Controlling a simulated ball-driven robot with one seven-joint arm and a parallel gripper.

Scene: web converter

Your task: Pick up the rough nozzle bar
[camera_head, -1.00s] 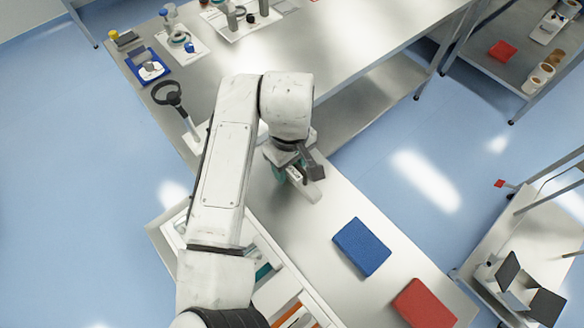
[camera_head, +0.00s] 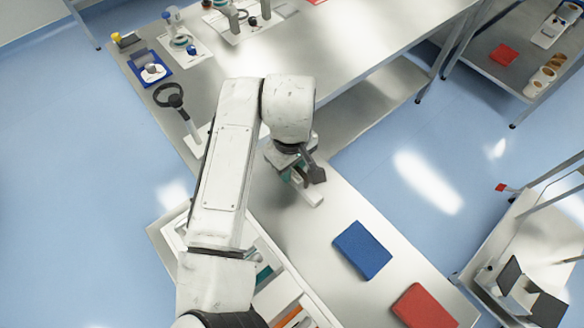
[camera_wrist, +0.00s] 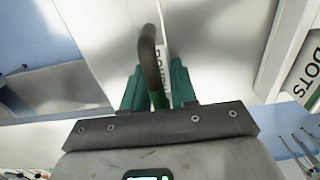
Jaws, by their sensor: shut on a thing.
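In the wrist view, my gripper (camera_wrist: 156,88) has its two teal fingers closed around a dark, bent bar with a green lower part, which I take for the rough nozzle bar (camera_wrist: 149,62). The bar stands up between the fingers and curves at its top. A white strip with partly hidden dark lettering (camera_wrist: 164,62) shows right behind it. In the head view, my gripper (camera_head: 296,178) is low over the steel bench, partly hidden by my arm. A white piece (camera_head: 312,197) lies at its tip. I cannot tell whether the bar touches anything below.
A blue block (camera_head: 362,250) and a red block (camera_head: 424,308) lie on the bench (camera_head: 340,206) to the right. A white divided tray (camera_head: 313,300) is near my arm. A black ring-topped tool (camera_head: 170,97) stands to the left.

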